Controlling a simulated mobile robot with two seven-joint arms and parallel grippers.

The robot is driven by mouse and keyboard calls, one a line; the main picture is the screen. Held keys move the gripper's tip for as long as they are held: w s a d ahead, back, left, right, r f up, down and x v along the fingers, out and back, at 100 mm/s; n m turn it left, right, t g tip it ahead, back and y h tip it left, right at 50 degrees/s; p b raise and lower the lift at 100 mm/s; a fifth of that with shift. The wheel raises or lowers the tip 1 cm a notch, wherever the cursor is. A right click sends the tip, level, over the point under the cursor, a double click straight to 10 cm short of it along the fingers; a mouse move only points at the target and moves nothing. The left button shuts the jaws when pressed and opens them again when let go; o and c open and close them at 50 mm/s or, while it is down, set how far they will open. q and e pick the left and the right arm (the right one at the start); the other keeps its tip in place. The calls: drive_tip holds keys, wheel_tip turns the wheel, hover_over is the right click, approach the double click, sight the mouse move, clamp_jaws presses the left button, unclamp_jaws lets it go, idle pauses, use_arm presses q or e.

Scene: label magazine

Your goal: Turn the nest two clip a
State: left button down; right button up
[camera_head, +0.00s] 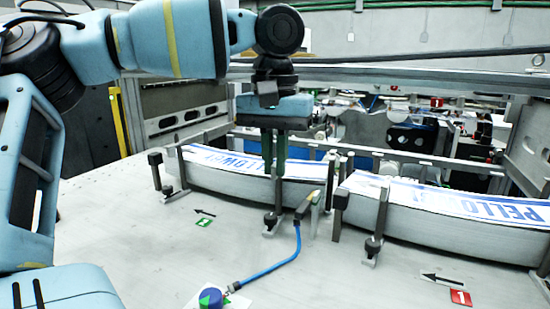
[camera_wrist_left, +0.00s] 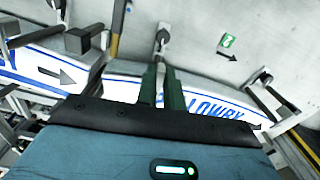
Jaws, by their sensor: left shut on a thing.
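Nest two, marked by a green 2 label (camera_head: 204,222), holds a curved stack of white and blue labels (camera_head: 225,177) lettered "LLOWRY". My left gripper (camera_head: 275,174) points down at the front of this stack. Its green fingers are shut on the upper part of a clip (camera_head: 271,221) with a dark knob low on its front. In the left wrist view, the knob of this clip (camera_wrist_left: 162,37) shows just beyond the fingertips (camera_wrist_left: 161,72). The fingers hide part of the clip's upright. A second clip (camera_head: 168,189) stands at the left of the same stack. My right gripper is not in view.
A "PELLO" label stack (camera_head: 450,225) stands at the right, with another clip (camera_head: 373,246) and a red 1 label (camera_head: 461,297). A sensor with a blue cable (camera_head: 272,270) stands close right of my gripper. The plate in front is mostly clear.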

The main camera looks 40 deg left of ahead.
use_arm(q)
drive_tip(key=shift+w+a+m, duration=0.2)
drive_tip(key=shift+a+m, duration=0.25)
drive_tip(key=shift+m, duration=2.55)
drive_tip(key=shift+w+a+m, duration=0.15)
drive_tip(key=shift+a+m, duration=0.35)
drive_tip(key=shift+m, duration=2.5)
drive_tip(key=shift+w+a+m, duration=0.2)
drive_tip(key=shift+a+m, duration=0.25)
drive_tip(key=shift+m, duration=2.55)
drive_tip(key=c, duration=1.5)
unclamp_jaws()
drive_tip(key=shift+r, duration=0.1)
